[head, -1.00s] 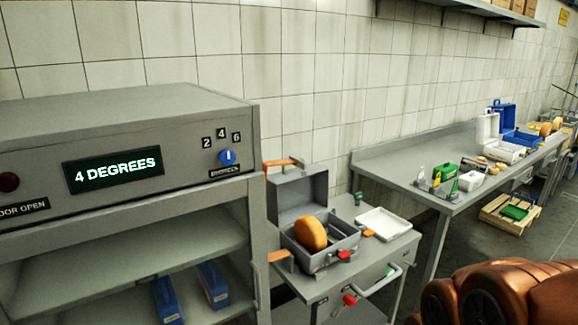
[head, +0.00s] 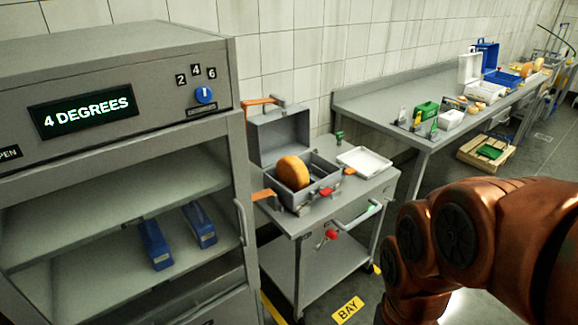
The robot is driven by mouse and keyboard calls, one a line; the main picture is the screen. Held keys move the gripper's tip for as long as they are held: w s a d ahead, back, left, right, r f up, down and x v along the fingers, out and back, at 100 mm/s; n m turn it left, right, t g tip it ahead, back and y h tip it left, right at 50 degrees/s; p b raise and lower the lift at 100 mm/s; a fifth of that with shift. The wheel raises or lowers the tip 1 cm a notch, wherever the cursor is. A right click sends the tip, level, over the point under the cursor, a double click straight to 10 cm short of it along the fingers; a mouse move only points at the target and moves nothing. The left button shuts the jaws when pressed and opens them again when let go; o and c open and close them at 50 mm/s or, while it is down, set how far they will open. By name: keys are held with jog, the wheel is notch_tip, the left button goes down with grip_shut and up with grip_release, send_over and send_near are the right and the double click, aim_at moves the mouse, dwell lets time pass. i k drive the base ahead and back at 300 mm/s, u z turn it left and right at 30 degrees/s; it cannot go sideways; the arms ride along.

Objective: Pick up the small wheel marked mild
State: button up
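An orange cheese wheel (head: 293,172) stands tilted in an open grey case (head: 322,178) on a small metal cart. No mark on it is legible, so I cannot tell whether it is the mild one. More orange wheels (head: 527,69) stand small and far off at the back right, on or by the long bench; their marks cannot be read. My copper-coloured arm fills the lower right of the head view. My gripper is outside the view.
A grey cabinet (head: 215,120) with "4 DEGREES" on its display and blue boxes (head: 156,245) on a shelf stands at left. The cart (head: 376,189) also bears a white tray (head: 366,161). A long bench (head: 372,97) runs rightward. Open floor lies at right, with a pallet (head: 470,155) under the bench.

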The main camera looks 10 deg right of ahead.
aim_at(291, 172)
jog(key=u, duration=0.15)
jog(key=k, duration=0.5)
jog(key=z, duration=0.15)
jog(key=i, duration=0.7)
jog(key=u, duration=0.65)
jog(key=i, duration=0.5)
jog(key=u, duration=0.45)
